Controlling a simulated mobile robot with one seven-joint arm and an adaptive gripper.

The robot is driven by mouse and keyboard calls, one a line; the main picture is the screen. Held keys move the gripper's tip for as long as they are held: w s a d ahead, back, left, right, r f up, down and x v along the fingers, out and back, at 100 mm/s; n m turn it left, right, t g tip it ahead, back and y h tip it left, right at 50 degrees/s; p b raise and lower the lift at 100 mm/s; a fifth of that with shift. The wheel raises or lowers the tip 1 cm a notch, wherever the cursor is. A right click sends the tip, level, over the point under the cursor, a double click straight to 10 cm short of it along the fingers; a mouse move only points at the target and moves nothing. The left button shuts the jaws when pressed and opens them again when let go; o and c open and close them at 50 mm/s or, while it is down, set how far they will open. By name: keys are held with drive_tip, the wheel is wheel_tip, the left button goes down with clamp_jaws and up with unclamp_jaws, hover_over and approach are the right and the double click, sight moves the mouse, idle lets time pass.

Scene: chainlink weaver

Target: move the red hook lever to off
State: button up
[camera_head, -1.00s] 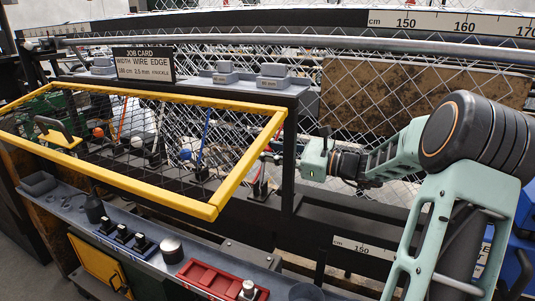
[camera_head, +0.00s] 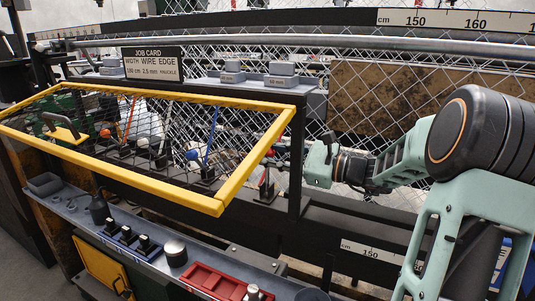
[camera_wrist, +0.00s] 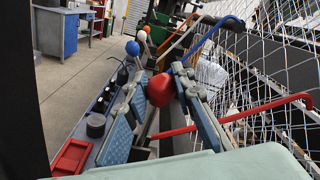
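The red hook lever shows in the wrist view as a round red knob (camera_wrist: 160,90) and a bent red rod (camera_wrist: 268,108). My gripper (camera_wrist: 162,82) has one blue-padded finger on each side of the knob, near the fingertips. Whether both fingers press on the knob I cannot tell. In the head view my gripper (camera_head: 279,158) reaches in from the right at the right end of the yellow frame. The lever's base is mostly hidden, and no on or off marking is readable.
Levers with blue (camera_head: 193,155), white (camera_head: 143,142) and orange (camera_head: 105,133) knobs stand in a row to the left. A yellow-framed mesh guard (camera_head: 120,184) slants over them. A front shelf carries a red tray (camera_head: 212,283) and black switches. Chain-link mesh hangs behind.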

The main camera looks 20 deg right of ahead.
drive_tip(key=o, duration=0.5)
drive_tip(key=shift+c, duration=0.2)
drive_tip(key=v, duration=1.2)
drive_tip(key=shift+f, duration=0.1)
